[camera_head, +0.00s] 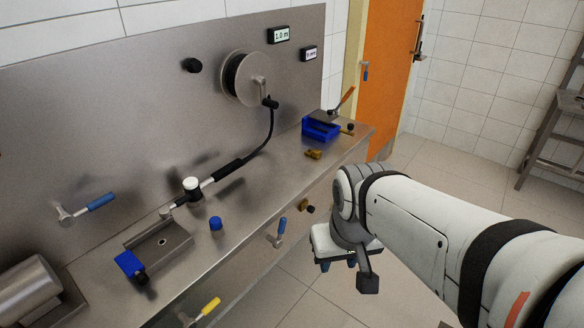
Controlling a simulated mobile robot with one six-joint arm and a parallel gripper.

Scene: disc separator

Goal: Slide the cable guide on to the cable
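The black cable (270,132) hangs from the wall reel (243,78) and curves down to the steel bench. It runs left through a thick black sleeve (228,170) to a fitting with a white knob (191,186). I cannot tell for sure which part is the cable guide. A small brass-coloured piece (313,154) lies on the bench right of the cable, apart from it. My gripper (339,266) hangs in front of the bench, right of and below the cable. Its two blue fingertips are apart, with nothing visible between them.
A blue bin-like fixture (321,128) stands at the bench's right end. A blue knob (215,223) and a recessed steel tray (158,248) are at the left. Blue (278,233) and yellow (208,308) handles stick out from the front.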

